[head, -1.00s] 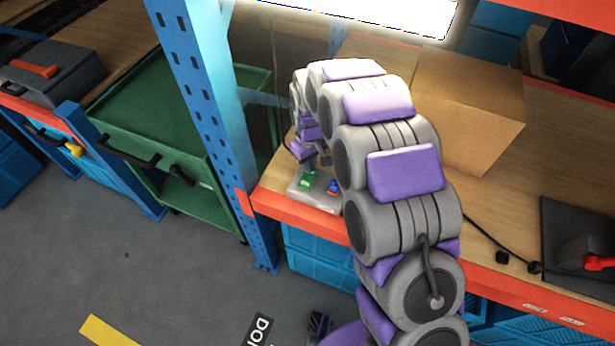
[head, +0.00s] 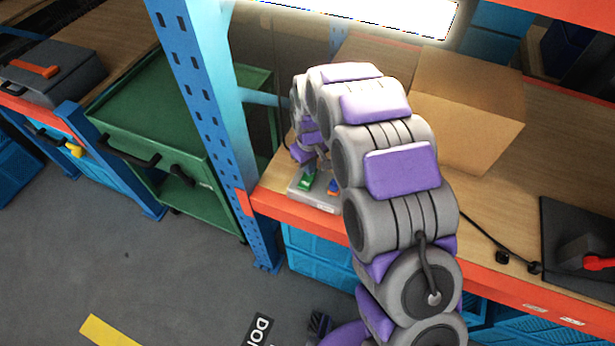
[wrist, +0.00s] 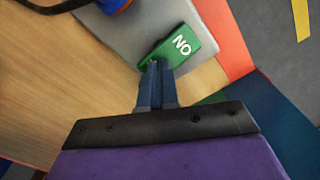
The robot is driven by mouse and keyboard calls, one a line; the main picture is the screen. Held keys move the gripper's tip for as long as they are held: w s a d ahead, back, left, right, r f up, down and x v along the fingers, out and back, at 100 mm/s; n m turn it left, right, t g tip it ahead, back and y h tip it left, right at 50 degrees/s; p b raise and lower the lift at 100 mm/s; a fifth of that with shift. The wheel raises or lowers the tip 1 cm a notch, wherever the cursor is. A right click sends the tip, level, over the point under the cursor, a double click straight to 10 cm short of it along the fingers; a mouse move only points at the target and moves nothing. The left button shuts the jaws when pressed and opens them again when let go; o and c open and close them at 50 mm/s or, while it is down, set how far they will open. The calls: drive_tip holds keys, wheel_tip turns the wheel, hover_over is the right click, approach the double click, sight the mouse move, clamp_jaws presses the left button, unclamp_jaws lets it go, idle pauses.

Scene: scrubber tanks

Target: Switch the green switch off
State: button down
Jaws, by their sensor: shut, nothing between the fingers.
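The green switch (wrist: 182,46) sits on a grey switch box (wrist: 140,30), and its face reads "NO" as seen in the wrist view. In the head view the green switch (head: 306,181) is at the left of the box (head: 318,203), near the bench's front edge. My gripper (wrist: 157,68) is shut and empty, pointing down, with its fingertips at the near edge of the green switch. They look to be touching it or very close; I cannot tell which. In the head view my gripper's tip is just behind the switch, partly hidden by my arm.
A blue switch (head: 333,187) is on the same box, right of the green one. A blue rack post (head: 205,110) stands to the left. A cardboard box (head: 465,110) is on the bench behind my arm. A green cart (head: 160,140) stands left of the post.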

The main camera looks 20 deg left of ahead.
drive_tip(key=shift+f, duration=0.4)
idle(0.3)
drive_tip(key=shift+r+p, duration=1.5)
drive_tip(key=shift+r, duration=2.05)
drive_tip(key=shift+s+f, duration=0.1)
